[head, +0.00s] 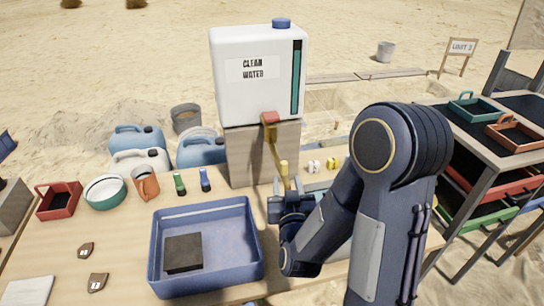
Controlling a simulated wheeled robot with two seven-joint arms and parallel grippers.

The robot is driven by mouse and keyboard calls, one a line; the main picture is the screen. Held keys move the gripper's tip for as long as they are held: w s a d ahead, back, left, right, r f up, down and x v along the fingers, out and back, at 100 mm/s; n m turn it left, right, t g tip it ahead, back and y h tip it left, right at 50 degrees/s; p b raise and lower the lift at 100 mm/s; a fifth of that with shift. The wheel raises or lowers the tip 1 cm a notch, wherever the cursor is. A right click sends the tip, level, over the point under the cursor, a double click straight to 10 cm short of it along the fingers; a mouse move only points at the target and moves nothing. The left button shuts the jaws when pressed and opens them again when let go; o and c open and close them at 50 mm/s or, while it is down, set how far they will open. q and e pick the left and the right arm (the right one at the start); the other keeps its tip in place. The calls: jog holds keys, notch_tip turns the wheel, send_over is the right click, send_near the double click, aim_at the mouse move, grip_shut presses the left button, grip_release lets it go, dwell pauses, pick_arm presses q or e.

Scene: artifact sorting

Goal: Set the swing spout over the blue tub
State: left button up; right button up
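The swing spout (275,150) is a brass pipe under a red handle (270,118) at the base of the white clean water tank (245,95). It slants down to the right, its lower end to the right of the blue tub and not over it. The blue tub (254,238) sits on the table with a dark square block (183,253) inside. My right gripper (283,194) is at the spout's lower end, right of the tub's back corner. Its fingers are small and partly hidden, so whether they grip the spout is unclear. My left gripper is out of view.
A wooden stand (250,160) holds the tank. Left of it are brushes, an orange jug (145,184), a green-white bowl (105,192) and a red tray (58,201). Two tagged shards (97,282) lie left of the tub. A tray rack (480,150) stands right.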

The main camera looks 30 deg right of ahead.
aim_at(285, 168)
jog(key=shift+w+d+r, duration=0.15)
jog(key=shift+w+d, duration=0.05)
jog(key=shift+w, duration=0.25)
jog(key=p+x, duration=0.2)
jog(key=x, duration=0.4)
jog(key=shift+w+d, duration=0.1)
jog(key=shift+w, duration=0.1)
grip_shut()
